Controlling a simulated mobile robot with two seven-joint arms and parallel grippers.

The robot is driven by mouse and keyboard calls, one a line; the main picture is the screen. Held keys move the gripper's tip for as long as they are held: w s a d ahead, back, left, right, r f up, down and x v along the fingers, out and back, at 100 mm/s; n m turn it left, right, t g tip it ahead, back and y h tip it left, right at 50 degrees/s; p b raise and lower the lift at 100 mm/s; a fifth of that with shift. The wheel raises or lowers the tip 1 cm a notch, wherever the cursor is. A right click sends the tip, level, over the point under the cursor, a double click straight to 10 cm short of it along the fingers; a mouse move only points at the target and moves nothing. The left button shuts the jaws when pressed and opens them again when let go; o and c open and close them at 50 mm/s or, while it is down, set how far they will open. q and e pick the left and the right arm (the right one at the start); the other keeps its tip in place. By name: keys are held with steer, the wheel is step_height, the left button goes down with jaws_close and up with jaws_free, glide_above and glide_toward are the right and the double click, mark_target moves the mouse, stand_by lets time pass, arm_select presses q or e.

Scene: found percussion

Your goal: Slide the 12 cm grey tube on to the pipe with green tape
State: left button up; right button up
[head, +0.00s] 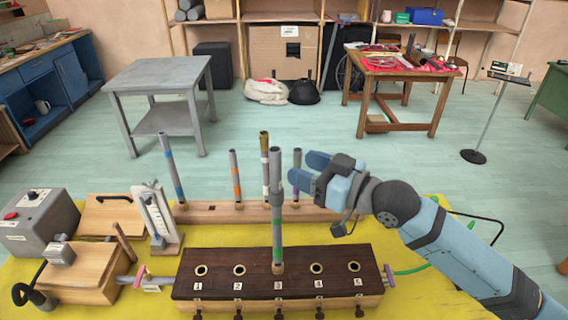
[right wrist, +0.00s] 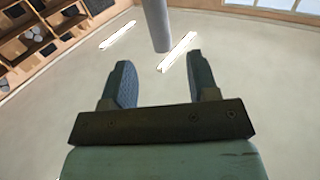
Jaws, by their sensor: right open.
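The pipe with green tape (head: 277,232) stands upright in hole 3 of the dark front block (head: 220,262). A grey tube (head: 276,175) stands in line with it at its upper end, with a wider part low on it; it looks seated over the pipe, but I cannot tell how far down it reaches. My right gripper (head: 313,172) is open, just right of the grey tube, its fingers pointing left. In the right wrist view a grey cylinder end (right wrist: 157,25) shows beyond the open, empty fingers (right wrist: 160,80). My left gripper is out of view.
Behind stands a wooden rack (head: 215,212) with pipes taped blue (head: 178,185), orange (head: 236,180) and other colours. A grey box (head: 38,225), wooden boxes and a white gauge stand (head: 155,220) fill the left of the yellow table (head: 425,290). Its front right is fairly clear.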

steer(key=b+v, duration=0.1)
steer(key=v, duration=0.5)
steer(key=shift+s+d, duration=0.2)
steer(key=s+d+f+m+t+h+p, duration=0.1)
steer(key=s+f+m+h, duration=0.15)
steer(key=f, duration=0.75)
steer(key=s+d+f+m+t+h+p, duration=0.1)
steer(key=d+f+m+t+h, duration=0.15)
steer(key=f, duration=0.75)
steer(key=s+d+f+m+g+h, duration=0.1)
steer(key=s+d+f+h, duration=0.1)
steer(key=s+f, duration=0.5)
steer(key=s+d+f+m+g+h+p, duration=0.1)
steer(key=s+d+f+g+h, duration=0.1)
steer(key=s+f, duration=0.6)
step_height(320, 180, down, 3)
steer(key=shift+s+d+r+m+h, duration=0.25)
steer(key=shift+d+m+h, duration=0.2)
steer(key=shift+h, duration=0.65)
